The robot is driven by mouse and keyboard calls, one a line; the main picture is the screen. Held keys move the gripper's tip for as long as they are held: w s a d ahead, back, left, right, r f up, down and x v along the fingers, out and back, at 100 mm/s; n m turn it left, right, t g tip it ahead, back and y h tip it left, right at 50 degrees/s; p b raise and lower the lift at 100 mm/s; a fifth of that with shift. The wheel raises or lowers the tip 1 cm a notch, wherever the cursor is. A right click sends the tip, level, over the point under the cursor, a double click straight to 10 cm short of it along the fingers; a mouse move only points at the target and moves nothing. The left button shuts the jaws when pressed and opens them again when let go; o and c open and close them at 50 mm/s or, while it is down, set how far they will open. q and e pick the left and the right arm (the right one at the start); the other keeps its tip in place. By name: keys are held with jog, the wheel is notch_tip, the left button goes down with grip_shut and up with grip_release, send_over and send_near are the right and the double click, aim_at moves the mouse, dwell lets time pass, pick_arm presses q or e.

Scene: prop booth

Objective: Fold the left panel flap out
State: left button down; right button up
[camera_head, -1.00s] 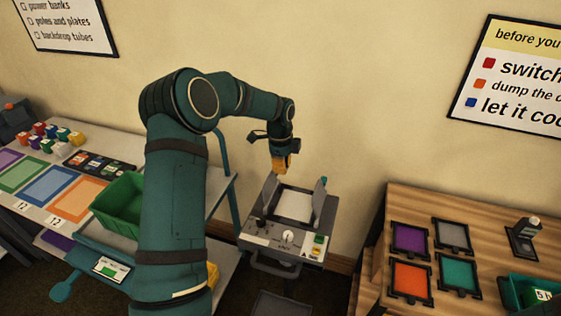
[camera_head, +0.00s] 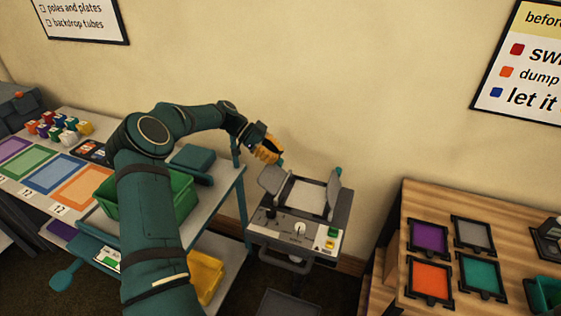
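A grey panel unit with a white face (camera_head: 306,196) stands in the middle, on a stand with a control front. Its left flap (camera_head: 271,180) is a grey plate that leans outward to the left. Its right flap (camera_head: 333,192) stands up at the other side. My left gripper (camera_head: 268,151), with orange fingers, is just above and behind the left flap, seemingly apart from it. The fingers overlap in this view, so I cannot tell whether they are open. My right gripper is out of view.
A teal cart with a green bin (camera_head: 182,194) and a yellow bin (camera_head: 206,275) stands left of the unit. A wooden table (camera_head: 390,262) with coloured framed panels is at right. The wall is close behind; the space above the unit is clear.

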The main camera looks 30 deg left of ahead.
pick_arm(q)
jog(key=shift+s+a+f+t+h+b, duration=0.1)
jog(key=shift+a+f+t+h+b, duration=0.3)
jog(key=shift+h+b, duration=0.75)
jog(key=shift+s+a+f+t+h+b, duration=0.1)
jog(key=shift+a+f+h+b, duration=0.3)
jog(key=shift+f+h+b, duration=0.7)
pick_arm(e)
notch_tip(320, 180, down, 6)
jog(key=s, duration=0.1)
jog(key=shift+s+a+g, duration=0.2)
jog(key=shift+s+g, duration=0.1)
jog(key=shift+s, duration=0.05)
pick_arm(q)
jog(key=shift+r+y+b, duration=0.25)
jog(key=shift+r+b, duration=0.05)
jog(key=shift+r, duration=0.3)
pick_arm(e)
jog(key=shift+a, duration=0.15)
